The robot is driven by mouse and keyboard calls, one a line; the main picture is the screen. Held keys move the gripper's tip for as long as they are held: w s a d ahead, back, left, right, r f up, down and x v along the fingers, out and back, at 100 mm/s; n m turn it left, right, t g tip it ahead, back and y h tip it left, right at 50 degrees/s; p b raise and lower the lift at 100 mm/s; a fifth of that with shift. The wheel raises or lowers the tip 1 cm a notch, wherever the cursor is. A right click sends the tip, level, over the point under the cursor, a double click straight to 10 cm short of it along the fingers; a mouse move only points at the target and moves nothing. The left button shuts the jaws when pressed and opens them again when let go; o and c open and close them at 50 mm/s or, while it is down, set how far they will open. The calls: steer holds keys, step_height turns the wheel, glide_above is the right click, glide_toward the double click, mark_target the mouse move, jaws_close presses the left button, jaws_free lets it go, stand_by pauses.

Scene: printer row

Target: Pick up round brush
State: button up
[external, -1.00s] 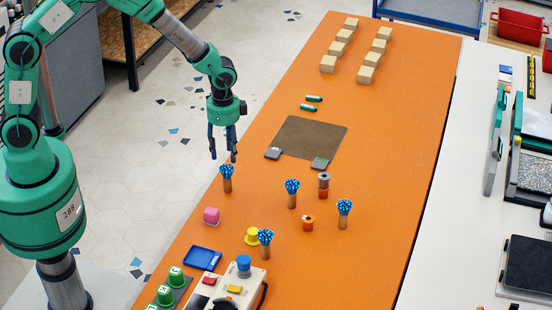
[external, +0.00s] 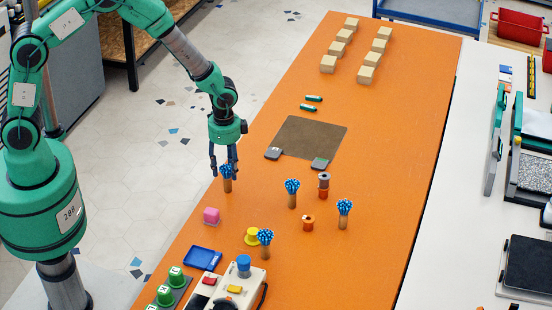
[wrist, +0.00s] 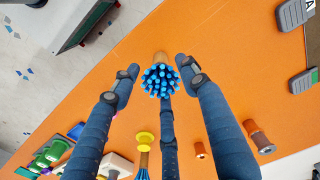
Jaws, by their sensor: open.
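Several round brushes with blue bristle heads and brown handles stand upright on the orange table. The leftmost brush (external: 227,178) is at my gripper (external: 223,170), whose fingers hang around its bristle head. In the wrist view, the same brush (wrist: 160,81) lies between the spread fingers of my gripper (wrist: 157,72). The fingers are open, and gaps show between the side fingers and the bristles. Other brushes stand apart at the middle (external: 292,187), the right (external: 344,208) and the front (external: 265,238).
A blue tray (external: 203,258) and a control box lie in front. A brown mat (external: 312,136) is behind. Bare orange table (external: 390,140) lies to the right.

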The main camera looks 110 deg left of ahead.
mark_target(228, 184)
steer(key=shift+f, duration=0.85)
steer(key=shift+f+b, duration=0.45)
steer(key=shift+f, duration=2.15)
steer(key=shift+c, duration=0.6)
steer(key=c, duration=1)
